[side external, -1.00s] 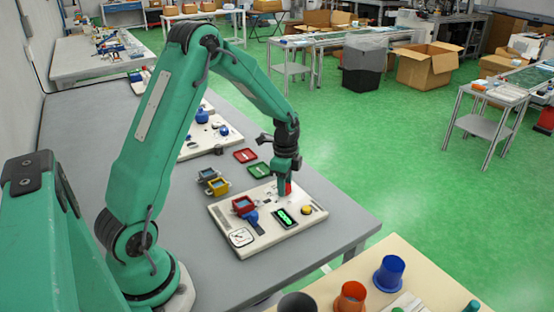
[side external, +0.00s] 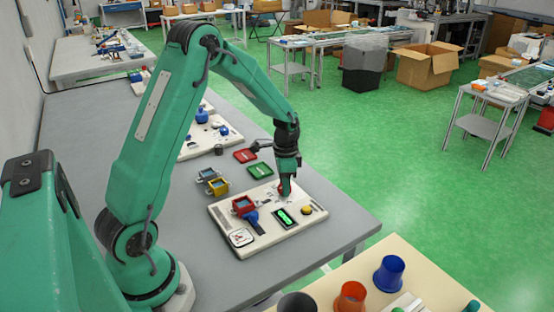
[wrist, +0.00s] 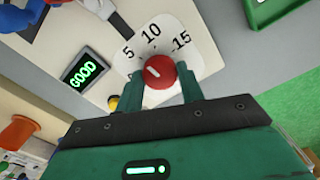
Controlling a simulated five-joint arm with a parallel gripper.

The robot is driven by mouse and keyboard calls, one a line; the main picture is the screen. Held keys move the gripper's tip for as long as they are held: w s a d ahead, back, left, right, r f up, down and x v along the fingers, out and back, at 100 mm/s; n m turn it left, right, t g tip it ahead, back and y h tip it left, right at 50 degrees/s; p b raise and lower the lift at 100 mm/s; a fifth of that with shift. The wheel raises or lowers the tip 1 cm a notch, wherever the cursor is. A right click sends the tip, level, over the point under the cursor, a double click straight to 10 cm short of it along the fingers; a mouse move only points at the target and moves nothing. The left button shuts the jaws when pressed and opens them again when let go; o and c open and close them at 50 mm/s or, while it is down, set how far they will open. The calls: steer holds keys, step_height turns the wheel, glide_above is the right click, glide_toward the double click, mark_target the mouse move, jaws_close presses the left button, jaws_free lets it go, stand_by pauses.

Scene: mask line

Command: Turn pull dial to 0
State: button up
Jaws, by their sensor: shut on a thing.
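The pull dial is a red knob (wrist: 159,71) with a white pointer line, on a white scale plate (wrist: 187,36) that reads 5, 10 and 15. The line leans toward the upper left of the wrist view, roughly toward the 5. No 0 mark shows; the lower part of the plate is behind my gripper. My gripper (wrist: 161,82) is shut on the red knob, one green finger on each side. In the side view my gripper (side external: 285,192) is upright over the back of the white panel (side external: 238,214), and the knob is mostly hidden behind its fingers.
Beside the dial are a display (side external: 285,217) reading GOOD in the wrist view and a yellow button (side external: 307,210). A red-framed box (side external: 243,205) and a blue part (side external: 251,216) sit on the panel's left. Red (side external: 245,155) and green (side external: 259,170) trays lie behind it.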

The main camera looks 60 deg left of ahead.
steer(key=n, duration=1.4)
steer(key=shift+r, duration=0.1)
stand_by(0.4)
steer(key=o, duration=1)
steer(key=shift+r, duration=3.9)
